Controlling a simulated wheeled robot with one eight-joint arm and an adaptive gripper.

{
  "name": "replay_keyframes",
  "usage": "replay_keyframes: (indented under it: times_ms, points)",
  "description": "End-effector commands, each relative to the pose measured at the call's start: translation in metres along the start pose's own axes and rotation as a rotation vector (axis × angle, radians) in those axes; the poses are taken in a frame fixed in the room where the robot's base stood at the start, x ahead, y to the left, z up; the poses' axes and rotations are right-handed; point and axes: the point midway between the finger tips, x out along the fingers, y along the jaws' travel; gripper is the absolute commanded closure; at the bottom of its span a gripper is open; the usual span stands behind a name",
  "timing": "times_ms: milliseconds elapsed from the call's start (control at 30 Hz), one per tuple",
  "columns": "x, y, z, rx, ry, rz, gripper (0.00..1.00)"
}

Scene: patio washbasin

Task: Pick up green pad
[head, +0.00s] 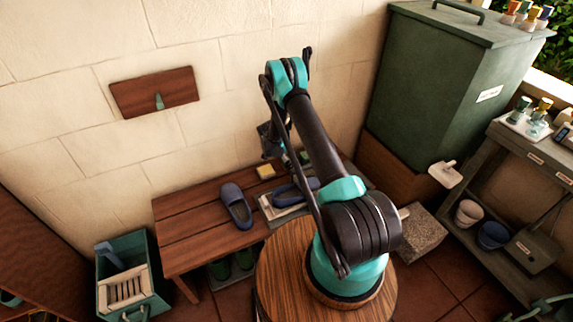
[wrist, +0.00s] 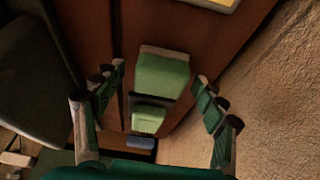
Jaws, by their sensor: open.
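A green pad (wrist: 162,76) with a paler end lies on the brown wooden bench in the wrist view. A second, smaller green piece (wrist: 149,116) shows just below it; I cannot tell whether it is a separate thing. My gripper (wrist: 159,74) is open, its fingers spread to the left and right of the green pad. No finger visibly touches the pad. In the head view my gripper (head: 270,140) hangs over the back of the bench, largely hidden by my arm. A bit of green (head: 304,157) shows beside the arm there, too small to identify.
The slatted bench (head: 185,228) stands against the pale block wall (head: 60,110). A yellow pad (head: 265,171) and a blue clog (head: 236,206) lie on it; another clog (head: 286,194) is partly covered by my arm. A large green bin (head: 440,85) stands at right.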

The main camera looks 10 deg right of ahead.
Motion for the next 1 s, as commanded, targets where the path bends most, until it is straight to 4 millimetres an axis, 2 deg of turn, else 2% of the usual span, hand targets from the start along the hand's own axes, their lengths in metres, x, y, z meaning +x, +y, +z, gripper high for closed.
replay_keyframes:
  times_ms: [267, 600, 700, 1000]
  points:
    - [0.0025, 0.0001, -0.0001, 0.0, 0.0, 0.0, 0.3]
    - [0.0022, 0.0, 0.0, 0.0, 0.0, 0.0, 0.72]
    - [0.0021, 0.0, 0.0, 0.0, 0.0, 0.0, 0.82]
    - [0.0001, -0.0001, -0.0009, 0.0, 0.0, 0.0, 0.82]
